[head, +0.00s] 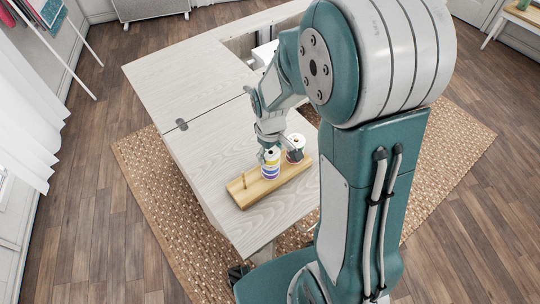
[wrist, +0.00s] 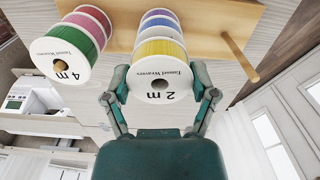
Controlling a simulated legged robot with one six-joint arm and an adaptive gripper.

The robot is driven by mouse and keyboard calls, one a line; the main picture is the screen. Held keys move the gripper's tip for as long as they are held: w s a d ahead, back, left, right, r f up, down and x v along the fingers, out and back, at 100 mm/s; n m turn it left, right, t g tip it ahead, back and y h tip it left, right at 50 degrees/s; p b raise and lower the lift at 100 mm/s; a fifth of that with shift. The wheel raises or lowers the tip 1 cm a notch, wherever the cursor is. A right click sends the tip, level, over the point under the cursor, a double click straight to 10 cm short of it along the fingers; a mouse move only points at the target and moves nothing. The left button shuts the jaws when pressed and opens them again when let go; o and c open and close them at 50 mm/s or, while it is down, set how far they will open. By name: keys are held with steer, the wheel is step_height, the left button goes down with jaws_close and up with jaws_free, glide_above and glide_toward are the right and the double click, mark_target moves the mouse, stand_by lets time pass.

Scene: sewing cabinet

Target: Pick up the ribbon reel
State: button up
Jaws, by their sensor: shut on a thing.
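A ribbon reel marked "2 m" (wrist: 162,62), with yellow, blue and purple bands between white flanges, sits between my fingers in the wrist view. My gripper (wrist: 162,92) is shut on it, one finger on each side near the labelled end. In the head view the same reel (head: 271,166) stands upright at the wooden peg board (head: 240,197), with my gripper (head: 271,150) at its top. Whether it touches the board is unclear. A second reel marked "4 m" (wrist: 72,50), with green and pink bands, is beside it, partly behind my gripper in the head view (head: 296,150).
An empty wooden peg (head: 244,181) stands at the board's left end. The board lies on a pale wood cabinet top (head: 195,150), with clear surface to the left. An opening with a white machine (head: 264,55) is at the back.

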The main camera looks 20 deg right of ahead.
steer(key=s+r, duration=1.1)
steer(key=s, duration=0.3)
steer(key=shift+a, duration=0.35)
